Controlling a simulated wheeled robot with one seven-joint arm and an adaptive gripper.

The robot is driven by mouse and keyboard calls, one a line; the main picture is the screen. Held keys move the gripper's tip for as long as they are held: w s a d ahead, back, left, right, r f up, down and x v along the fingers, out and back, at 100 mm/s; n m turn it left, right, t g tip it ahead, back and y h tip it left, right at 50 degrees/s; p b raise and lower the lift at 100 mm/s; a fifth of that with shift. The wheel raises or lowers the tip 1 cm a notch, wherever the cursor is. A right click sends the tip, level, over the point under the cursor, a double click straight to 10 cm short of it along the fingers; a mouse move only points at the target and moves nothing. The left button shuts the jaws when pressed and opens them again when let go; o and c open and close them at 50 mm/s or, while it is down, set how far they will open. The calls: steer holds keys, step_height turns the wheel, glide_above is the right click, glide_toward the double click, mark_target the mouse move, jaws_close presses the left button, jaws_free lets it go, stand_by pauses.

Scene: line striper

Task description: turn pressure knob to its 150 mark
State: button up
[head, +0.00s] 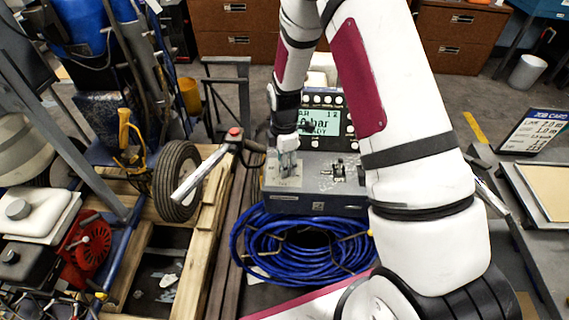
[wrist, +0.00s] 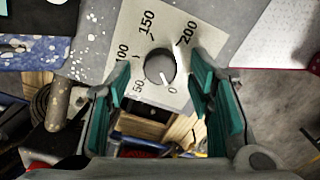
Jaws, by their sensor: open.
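The pressure knob (wrist: 160,66) is a small dark round knob on a pale scale plate (wrist: 182,18) in the wrist view. The plate carries the marks 0, 50, 100, 150 and 200. A light line on the knob appears to point down toward the 0 mark. My gripper (wrist: 161,74) is open, with one green-padded finger on each side of the knob and visible gaps between; I cannot tell its height above the plate. In the head view my gripper (head: 287,158) is over the left part of the grey control box (head: 318,203), hiding the knob.
A display (head: 320,122) stands behind the control panel, partly covered by my arm. A coil of blue hose (head: 300,250) lies in front of the box. A lever with a red button (head: 235,133) and a wheel (head: 178,180) are to the left.

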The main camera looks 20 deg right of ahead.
steer(key=shift+f, duration=0.55)
jaws_close()
